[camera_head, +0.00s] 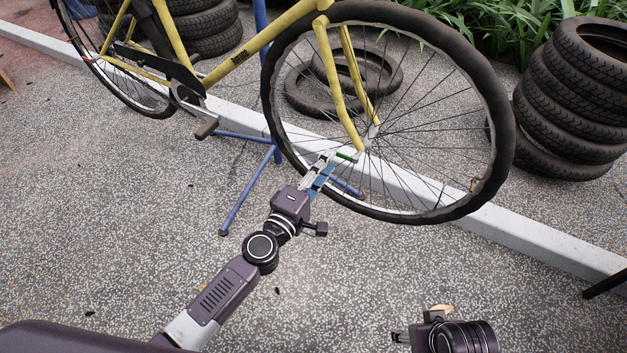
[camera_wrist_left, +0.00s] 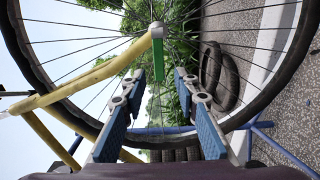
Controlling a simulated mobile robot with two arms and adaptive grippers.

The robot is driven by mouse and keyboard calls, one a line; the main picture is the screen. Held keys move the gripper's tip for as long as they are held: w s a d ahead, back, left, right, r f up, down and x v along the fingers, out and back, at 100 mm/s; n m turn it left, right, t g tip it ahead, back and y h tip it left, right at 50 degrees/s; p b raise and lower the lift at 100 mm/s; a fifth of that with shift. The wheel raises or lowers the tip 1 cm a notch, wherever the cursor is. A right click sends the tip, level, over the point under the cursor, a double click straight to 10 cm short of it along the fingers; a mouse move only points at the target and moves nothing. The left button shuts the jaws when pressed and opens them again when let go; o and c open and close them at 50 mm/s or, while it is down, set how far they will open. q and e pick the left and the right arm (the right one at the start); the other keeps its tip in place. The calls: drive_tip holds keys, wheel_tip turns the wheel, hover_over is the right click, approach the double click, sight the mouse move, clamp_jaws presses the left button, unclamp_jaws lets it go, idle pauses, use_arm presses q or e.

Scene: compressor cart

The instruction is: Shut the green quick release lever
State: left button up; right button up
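The green quick release lever (camera_head: 345,156) is at the front wheel hub, beside the lower end of the yellow fork (camera_head: 345,105). My left gripper (camera_head: 327,162) is beside the lever. I cannot tell whether a fingertip touches the lever.
The spoked front wheel (camera_head: 430,200) stands just beyond my left gripper. A blue stand (camera_head: 255,180) has legs near my left arm. Tyre stacks (camera_head: 570,100) are at the right and back. A pale kerb (camera_head: 545,240) runs behind. The paved ground in front is mostly free.

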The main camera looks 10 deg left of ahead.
use_arm(q)
drive_tip(key=v, duration=0.7)
idle(0.3)
